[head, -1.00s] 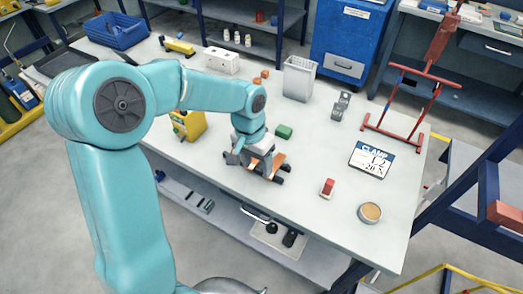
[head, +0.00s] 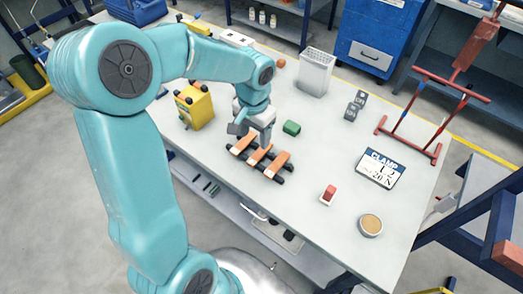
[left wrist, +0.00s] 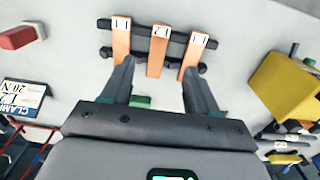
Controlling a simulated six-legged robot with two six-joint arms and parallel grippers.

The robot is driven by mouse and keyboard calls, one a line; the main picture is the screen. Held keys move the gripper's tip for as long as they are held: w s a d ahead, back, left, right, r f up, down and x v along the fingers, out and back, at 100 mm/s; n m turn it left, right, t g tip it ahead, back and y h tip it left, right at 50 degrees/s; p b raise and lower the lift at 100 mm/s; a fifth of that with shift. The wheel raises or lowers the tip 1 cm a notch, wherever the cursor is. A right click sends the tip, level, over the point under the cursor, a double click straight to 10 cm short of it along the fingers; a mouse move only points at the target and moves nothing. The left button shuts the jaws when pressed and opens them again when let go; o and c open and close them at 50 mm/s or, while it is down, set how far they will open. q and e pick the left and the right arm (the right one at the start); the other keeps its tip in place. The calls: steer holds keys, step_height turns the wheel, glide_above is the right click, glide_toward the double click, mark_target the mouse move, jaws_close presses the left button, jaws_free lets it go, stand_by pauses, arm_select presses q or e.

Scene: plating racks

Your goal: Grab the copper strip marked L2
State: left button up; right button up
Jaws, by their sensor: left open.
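Three copper strips lie side by side across a black two-rail rack (head: 273,178) on the table. In the left wrist view they carry white labels. The middle strip (left wrist: 156,60) appears to read L2. The right strip (left wrist: 190,55) looks like L1, and the left strip's label (left wrist: 121,24) is hard to read. My left gripper (left wrist: 158,68) is open and empty, its fingers apart on either side of the middle strip's near end. In the head view my left gripper (head: 264,143) is over the rack, partly hiding the strips. My right gripper is not in view.
A card (head: 381,168) reads CLAMP L2 20 N. A red-and-white block (head: 328,195), round tin (head: 370,225), green block (head: 291,128) and yellow box (head: 195,106) stand around the rack. A red stand (head: 435,115) is at the right.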

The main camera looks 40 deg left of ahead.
mark_target(256, 157)
arm_select(q)
step_height(256, 157, down, 3)
steer(key=shift+r, duration=0.1)
steer(key=shift+s+d+f, duration=0.1)
steer(key=shift+s+f, duration=0.05)
steer(key=shift+f, duration=0.35)
step_height(256, 157, down, 5)
steer(key=shift+r+p, duration=0.1)
steer(key=shift+p, duration=0.55)
steer(key=shift+c, duration=0.6)
jaws_close()
